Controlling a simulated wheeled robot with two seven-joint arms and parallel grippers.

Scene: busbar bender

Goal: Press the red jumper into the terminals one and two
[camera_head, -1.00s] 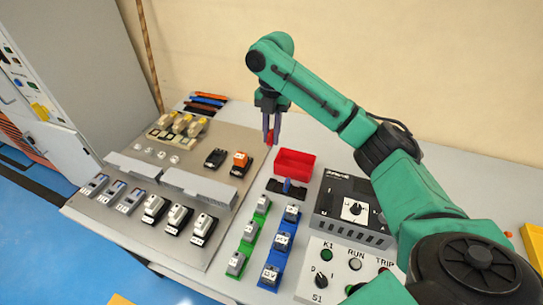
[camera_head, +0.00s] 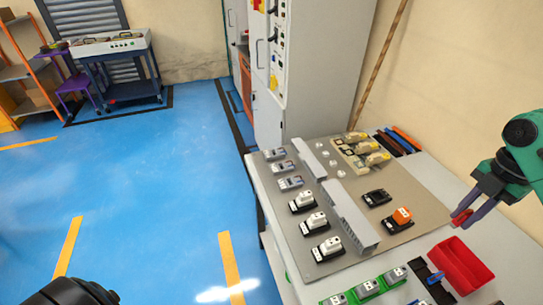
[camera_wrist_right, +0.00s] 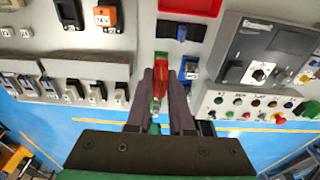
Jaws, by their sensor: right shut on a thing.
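The red jumper (camera_head: 461,217) is between the fingers of my right gripper (camera_head: 467,207). In the right wrist view it shows as a narrow red piece (camera_wrist_right: 160,77), and my right gripper (camera_wrist_right: 162,85) is shut on it. The gripper is raised above the table, near the red bin in the head view. Green terminal blocks (camera_head: 366,288) with white labelled tops stand at the bottom edge of the head view. A blue terminal block (camera_wrist_right: 190,68) shows beside the right finger in the wrist view. I cannot read which terminals are one and two. My left gripper does not show.
An open red bin (camera_head: 460,266) stands right of the grey mounting board (camera_head: 335,228). The board bears breakers, ducts and an orange-topped relay (camera_head: 401,217). A control panel with buttons (camera_wrist_right: 250,104) lies at right in the wrist view. A tall cabinet (camera_head: 285,70) stands behind.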

